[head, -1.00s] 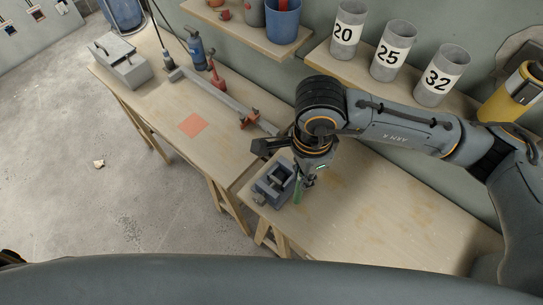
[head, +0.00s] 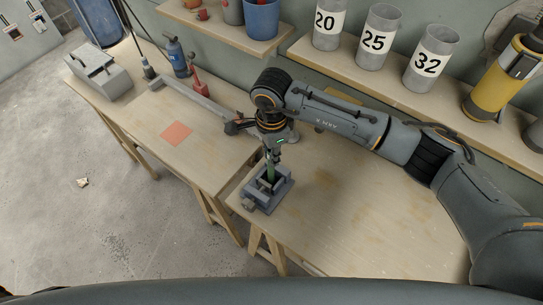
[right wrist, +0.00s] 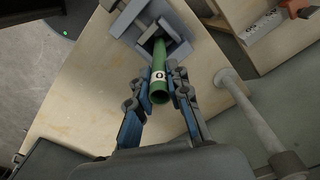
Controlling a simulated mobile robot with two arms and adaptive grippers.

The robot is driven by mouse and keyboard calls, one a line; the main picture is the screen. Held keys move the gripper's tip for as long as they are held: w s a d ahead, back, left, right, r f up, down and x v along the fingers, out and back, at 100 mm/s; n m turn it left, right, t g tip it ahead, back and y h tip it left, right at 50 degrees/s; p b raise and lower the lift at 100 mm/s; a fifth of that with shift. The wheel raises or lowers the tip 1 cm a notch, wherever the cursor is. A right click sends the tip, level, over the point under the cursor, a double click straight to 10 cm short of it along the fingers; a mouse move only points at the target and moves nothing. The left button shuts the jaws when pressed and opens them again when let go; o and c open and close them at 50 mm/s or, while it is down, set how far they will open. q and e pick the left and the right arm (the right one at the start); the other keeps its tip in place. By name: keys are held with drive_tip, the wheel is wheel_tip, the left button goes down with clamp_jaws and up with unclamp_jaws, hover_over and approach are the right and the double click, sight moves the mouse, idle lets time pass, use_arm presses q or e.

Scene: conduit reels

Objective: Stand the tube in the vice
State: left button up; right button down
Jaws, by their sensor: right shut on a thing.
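The green tube (head: 270,174) is held roughly upright in my right gripper (head: 271,158), which is shut on it. The grey vice (head: 259,203) stands on the bench below. In the right wrist view, the tube (right wrist: 159,62) has a white label with a dark mark and its open end faces the camera. Its far end reaches the gap between the jaws of the vice (right wrist: 129,19). I cannot tell how deep it sits or whether the jaws touch it. My left gripper is not in view.
An orange-red square (head: 176,133) lies on the wooden bench (head: 330,215). A long grey bar (head: 190,95), a red tool (head: 199,89) and a blue bottle (head: 177,57) are behind it. Grey cups numbered 20, 25 and 32 (head: 431,60) stand on the shelf. The bench right of the vice is clear.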

drive_tip(key=shift+f, duration=0.35)
drive_tip(key=shift+f, duration=0.15)
drive_tip(key=c, duration=1.3)
unclamp_jaws()
